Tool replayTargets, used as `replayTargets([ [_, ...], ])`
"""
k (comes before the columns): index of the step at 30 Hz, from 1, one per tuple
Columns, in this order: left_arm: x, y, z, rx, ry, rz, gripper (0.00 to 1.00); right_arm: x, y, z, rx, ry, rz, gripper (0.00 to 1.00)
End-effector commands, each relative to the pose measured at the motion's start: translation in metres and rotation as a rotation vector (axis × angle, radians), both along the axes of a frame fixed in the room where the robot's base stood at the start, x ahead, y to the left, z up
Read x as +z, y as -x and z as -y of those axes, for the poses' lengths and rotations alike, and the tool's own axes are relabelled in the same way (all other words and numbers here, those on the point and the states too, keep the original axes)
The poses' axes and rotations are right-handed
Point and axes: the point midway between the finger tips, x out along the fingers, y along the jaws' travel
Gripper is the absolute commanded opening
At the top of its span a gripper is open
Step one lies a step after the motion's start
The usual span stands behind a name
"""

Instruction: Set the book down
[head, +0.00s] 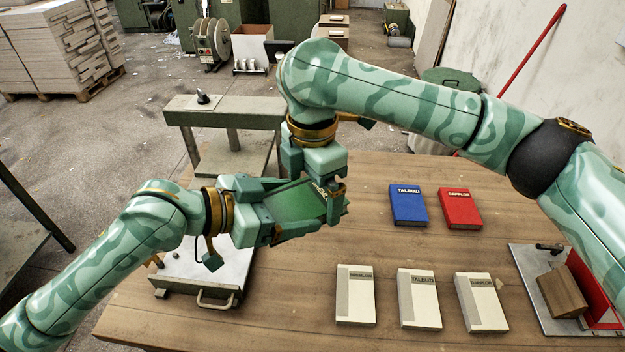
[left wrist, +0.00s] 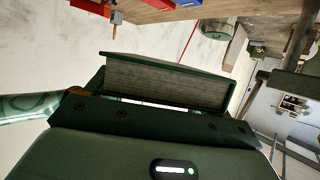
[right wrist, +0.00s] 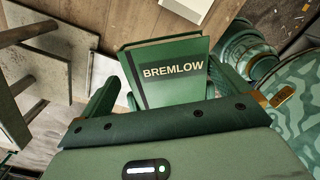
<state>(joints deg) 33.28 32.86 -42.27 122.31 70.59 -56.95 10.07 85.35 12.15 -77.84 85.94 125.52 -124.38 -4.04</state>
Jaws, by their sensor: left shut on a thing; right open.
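A green book (head: 294,204) labelled BREMLOW is held in the air above the left part of the wooden table (head: 375,262). My left gripper (head: 290,216) is shut on it; the left wrist view shows the book's page block (left wrist: 165,82) between the fingers. My right gripper (head: 326,190) is open at the book's other end. In the right wrist view the cover (right wrist: 172,72) faces the camera, between or just beyond the spread fingers (right wrist: 165,98). I cannot tell whether they touch it. Part of the book is hidden by both grippers in the head view.
A blue book (head: 408,205) and a red book (head: 459,208) lie on the table. Pale labelled pieces, BREMLOW (head: 355,295), TALBUD (head: 419,298) and one more (head: 481,301), lie in front. A metal stand with a wooden block (head: 562,292) is at right, a press-like fixture (head: 222,112) at left.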

Motion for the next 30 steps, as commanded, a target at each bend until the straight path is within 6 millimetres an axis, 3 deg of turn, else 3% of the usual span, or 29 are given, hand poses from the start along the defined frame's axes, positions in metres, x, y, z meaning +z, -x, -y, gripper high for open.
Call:
replayTargets([
  [1,0.001,0.0,0.0,0.0,0.001,0.0,0.52,0.0,0.0,0.0,0.0,0.0,0.0,1.0],
  [6,0.001,0.001,0.001,-0.003,0.002,0.0,0.52,0.0,0.0,0.0,-0.001,0.0,0.001,0.53],
  [8,0.001,0.002,0.002,-0.006,0.004,-0.001,0.52,0.001,-0.001,0.0,-0.001,0.0,0.002,0.53],
  [9,0.001,0.002,0.002,-0.006,0.004,-0.002,0.87,0.001,-0.001,0.0,-0.001,-0.001,0.003,0.53],
  [11,0.001,0.002,0.002,-0.007,0.004,-0.002,1.0,0.001,-0.001,0.0,-0.002,-0.001,0.003,0.53],
  [20,0.003,0.004,-0.006,-0.003,0.001,-0.001,1.0,0.001,0.0,0.0,-0.001,-0.001,0.002,0.53],
  [30,0.03,0.034,-0.067,0.0,-0.003,-0.001,1.0,0.001,0.0,0.0,-0.001,0.0,0.001,0.53],
])
